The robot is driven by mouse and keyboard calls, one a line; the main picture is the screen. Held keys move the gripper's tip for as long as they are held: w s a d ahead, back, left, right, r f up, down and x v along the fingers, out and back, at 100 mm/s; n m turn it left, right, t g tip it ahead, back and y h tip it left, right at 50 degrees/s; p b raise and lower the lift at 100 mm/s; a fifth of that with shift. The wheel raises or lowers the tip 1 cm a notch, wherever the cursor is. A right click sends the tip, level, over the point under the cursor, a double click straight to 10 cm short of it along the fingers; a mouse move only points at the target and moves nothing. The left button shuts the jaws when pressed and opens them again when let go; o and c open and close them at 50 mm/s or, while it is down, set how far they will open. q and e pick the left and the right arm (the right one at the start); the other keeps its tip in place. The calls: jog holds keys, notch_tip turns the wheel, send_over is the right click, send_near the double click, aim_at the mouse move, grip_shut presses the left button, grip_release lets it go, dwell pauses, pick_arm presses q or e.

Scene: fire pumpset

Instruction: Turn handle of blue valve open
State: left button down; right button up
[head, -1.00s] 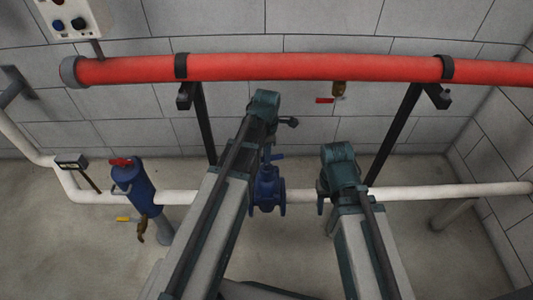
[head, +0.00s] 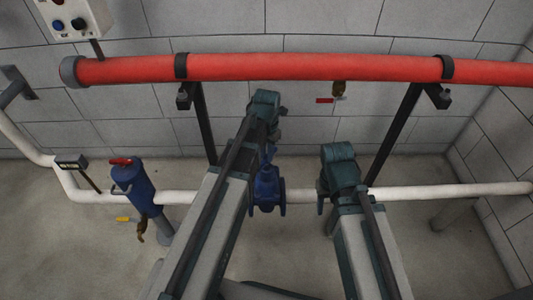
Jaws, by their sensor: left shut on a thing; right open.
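The blue valve (head: 267,188) sits in the white pipe at the centre. Its small blue handle (head: 269,155) shows at its top, partly covered by my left arm. My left gripper (head: 268,145) is at the top of the valve, shut on the handle; its fingertips are mostly hidden behind my own wrist. My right gripper (head: 322,190) is open and empty, to the right of the valve and apart from it, near the white pipe.
The white pipe (head: 430,191) runs along the wall at low height. A thick red pipe (head: 310,67) runs above, on black supports (head: 395,130). A small red-handled tap (head: 338,92) hangs under it. A blue cylinder (head: 135,187) with a red handle stands at left.

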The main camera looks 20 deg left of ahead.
pick_arm(q)
jog(key=shift+s+n, duration=0.15)
jog(key=shift+n, duration=0.25)
jog(key=c, duration=0.8)
grip_release()
jog(key=shift+r, duration=0.15)
notch_tip(320, 180, up, 14)
jog(key=p, duration=1.4)
